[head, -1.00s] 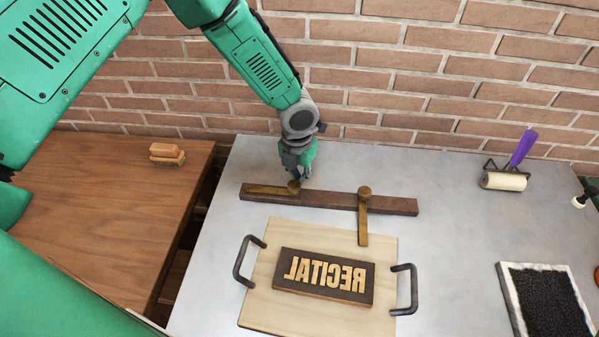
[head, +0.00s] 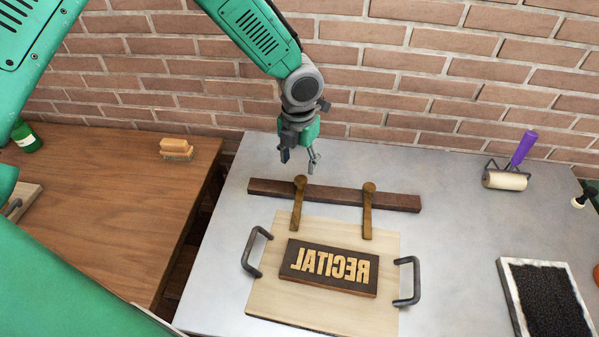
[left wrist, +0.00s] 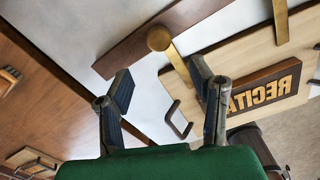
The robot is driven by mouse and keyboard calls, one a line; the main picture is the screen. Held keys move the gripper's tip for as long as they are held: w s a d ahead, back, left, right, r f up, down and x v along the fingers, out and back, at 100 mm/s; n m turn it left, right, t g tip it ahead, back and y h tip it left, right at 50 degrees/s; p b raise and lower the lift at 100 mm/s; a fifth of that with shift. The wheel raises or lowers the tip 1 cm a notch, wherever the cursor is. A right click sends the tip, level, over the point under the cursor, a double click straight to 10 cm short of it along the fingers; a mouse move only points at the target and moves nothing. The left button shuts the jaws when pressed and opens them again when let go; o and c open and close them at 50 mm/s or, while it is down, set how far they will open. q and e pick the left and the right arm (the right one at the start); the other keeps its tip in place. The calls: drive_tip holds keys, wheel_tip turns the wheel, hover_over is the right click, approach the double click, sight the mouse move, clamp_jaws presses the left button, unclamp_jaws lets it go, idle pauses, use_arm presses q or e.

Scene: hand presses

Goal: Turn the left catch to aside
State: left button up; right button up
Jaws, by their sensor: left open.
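The left catch (head: 297,208) is a brass-coloured bar with a round knob, mounted on a dark wooden rail (head: 334,195). It points forward from the rail, its end over the pale board (head: 268,292). The right catch (head: 367,215) points the same way, nearly parallel. My left gripper (head: 299,160) is open and empty, above and just behind the left catch's knob, apart from it. In the left wrist view the left catch (left wrist: 177,65) shows beyond the spread fingers (left wrist: 162,87), its lower part partly hidden by a finger. My right gripper is out of view.
A dark block reading "RECITAL" mirrored (head: 328,268) lies on the board, between two dark handles (head: 252,254). A roller (head: 507,180) and a black ink tray (head: 550,300) are at the right. A wooden table (head: 110,190) stands left; a brick wall is behind.

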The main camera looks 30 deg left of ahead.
use_arm(q)
wheel_tip(320, 180, up, 5)
drive_tip(key=shift+s+d+f, duration=0.1)
drive_tip(key=shift+s, duration=0.05)
idle(0.4)
